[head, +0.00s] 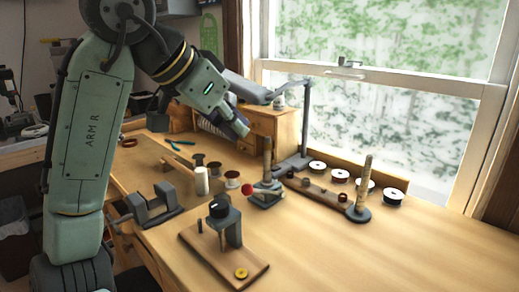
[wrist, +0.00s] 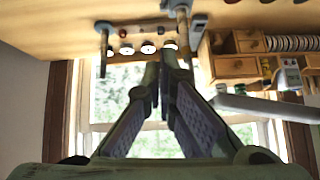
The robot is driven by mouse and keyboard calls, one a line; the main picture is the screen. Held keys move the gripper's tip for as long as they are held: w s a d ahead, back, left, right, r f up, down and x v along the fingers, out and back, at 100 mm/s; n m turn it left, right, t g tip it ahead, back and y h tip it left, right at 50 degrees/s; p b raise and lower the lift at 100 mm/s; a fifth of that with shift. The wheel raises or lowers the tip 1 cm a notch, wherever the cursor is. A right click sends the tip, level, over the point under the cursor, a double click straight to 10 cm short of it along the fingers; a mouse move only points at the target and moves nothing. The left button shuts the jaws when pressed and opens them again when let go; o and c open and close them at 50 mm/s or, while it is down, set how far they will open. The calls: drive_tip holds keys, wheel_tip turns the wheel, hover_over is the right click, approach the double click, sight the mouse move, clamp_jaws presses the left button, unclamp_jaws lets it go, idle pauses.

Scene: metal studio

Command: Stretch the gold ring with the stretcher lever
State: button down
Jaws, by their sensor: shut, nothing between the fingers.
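The stretcher (head: 266,198) stands mid-bench in the head view, with a grey base, an upright tapered post (head: 267,158) and a lever ending in a red ball (head: 247,189). My gripper (head: 244,131) is shut and empty, in the air above and left of the post in the picture, apart from it. In the wrist view my gripper's fingers (wrist: 167,58) meet at their tips with nothing between them. I cannot make out a gold ring on the stretcher post. A small yellow round piece with a dark centre (head: 241,273) lies on a wooden board in front; I cannot tell whether it is the ring.
A grey press (head: 233,226) stands on that board (head: 200,243). A vise (head: 155,207) is at the left. Behind the stretcher are a lamp stand (head: 305,130), a wooden strip (head: 318,192) and a second tapered post (head: 362,185). The bench's right front is clear.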

drive_tip(key=p, duration=0.2)
hover_over(252, 187)
drive_tip(key=d, duration=0.1)
wheel_tip(252, 187, down, 6)
drive_tip(key=shift+a+f, duration=0.25)
drive_tip(key=shift+f, duration=0.8)
drive_tip(key=shift+a+f, duration=0.2)
drive_tip(key=shift+f, duration=0.8)
